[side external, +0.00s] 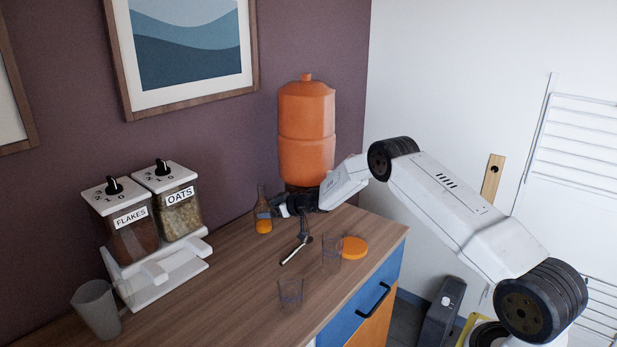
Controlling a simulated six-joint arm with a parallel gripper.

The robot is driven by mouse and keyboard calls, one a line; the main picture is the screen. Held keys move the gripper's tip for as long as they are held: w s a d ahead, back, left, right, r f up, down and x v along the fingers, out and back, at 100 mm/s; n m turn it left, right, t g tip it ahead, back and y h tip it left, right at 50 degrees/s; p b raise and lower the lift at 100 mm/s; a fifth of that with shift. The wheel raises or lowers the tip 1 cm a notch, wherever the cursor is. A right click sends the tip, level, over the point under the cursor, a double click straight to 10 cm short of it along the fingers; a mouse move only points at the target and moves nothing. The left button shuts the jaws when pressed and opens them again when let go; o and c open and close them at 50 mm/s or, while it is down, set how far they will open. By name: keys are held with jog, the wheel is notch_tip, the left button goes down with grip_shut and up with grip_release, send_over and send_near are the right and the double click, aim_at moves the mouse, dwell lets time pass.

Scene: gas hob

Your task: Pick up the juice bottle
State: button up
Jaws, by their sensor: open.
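The juice bottle (263,217), small with a narrow brown neck and orange lower part, stands upright on the wooden counter near the wall. My gripper (281,235) is just to its right, coming in from the right. Its jaws are open, with one finger close beside the bottle and the other reaching toward the front of the counter. Nothing is seen between the fingers. Whether the nearer finger touches the bottle I cannot tell.
A tall orange dispenser (306,130) stands behind my gripper. Clear glasses (290,291) and an orange lid (354,247) are at the front right. A cereal dispenser (155,265) and a grey cup (97,308) are at left. The counter's middle (225,290) is free.

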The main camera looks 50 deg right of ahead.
aim_at(265, 199)
jog(key=shift+x, duration=1.25)
jog(key=shift+s, duration=0.1)
jog(key=c, duration=1.2)
jog(key=shift+r, duration=0.25)
jog(key=shift+r, duration=1.5)
jog(key=s+a+r, duration=0.1)
jog(key=s+r, duration=0.2)
jog(key=s, duration=0.1)
jog(key=s+a+r, duration=0.1)
jog(key=s+r, duration=0.2)
jog(key=s, duration=0.2)
jog(key=s+a+r, duration=0.1)
jog(key=s+r, duration=0.2)
jog(key=s, duration=0.1)
jog(key=shift+s+r, duration=0.25)
jog(key=shift+s, duration=0.05)
